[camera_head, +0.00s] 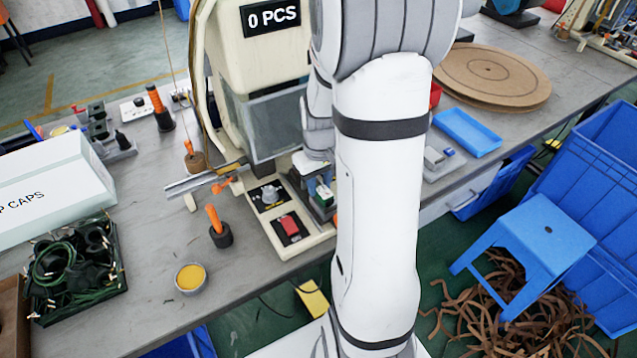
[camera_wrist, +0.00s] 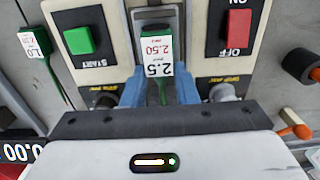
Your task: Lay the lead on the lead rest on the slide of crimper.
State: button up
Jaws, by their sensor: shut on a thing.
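My gripper (camera_head: 318,160) is at the front of the cream crimper (camera_head: 272,75), low over the slide area between its two button panels. A piece with a 2.5 label (camera_wrist: 157,68) sits ahead of my gripper on the slide. The lead rest cannot be made out.
A green START button (camera_wrist: 79,40) and a red OFF button (camera_wrist: 241,27) flank the slide. A piece tagged 1.0 (camera_wrist: 33,44) stands beside. An orange-handled tool (camera_head: 214,222), a yellow-filled tin (camera_head: 190,278) and a black tray (camera_head: 112,284) of green leads are on the bench.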

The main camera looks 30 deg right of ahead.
aim_at(319, 187)
jog(key=shift+s, duration=0.1)
jog(key=shift+f, duration=0.2)
jog(key=o, duration=1)
jog(key=shift+r, duration=0.1)
notch_tip(319, 187, up, 12)
jog(key=s+a+r+t, duration=0.1)
jog(key=s+a, duration=0.3)
jog(key=s+a+r, duration=0.1)
jog(key=s+a, duration=0.3)
jog(key=s+a+r+t, duration=0.1)
jog(key=s+a, duration=0.3)
jog(key=shift+s+a+t, duration=0.1)
jog(key=shift+a+t, duration=0.2)
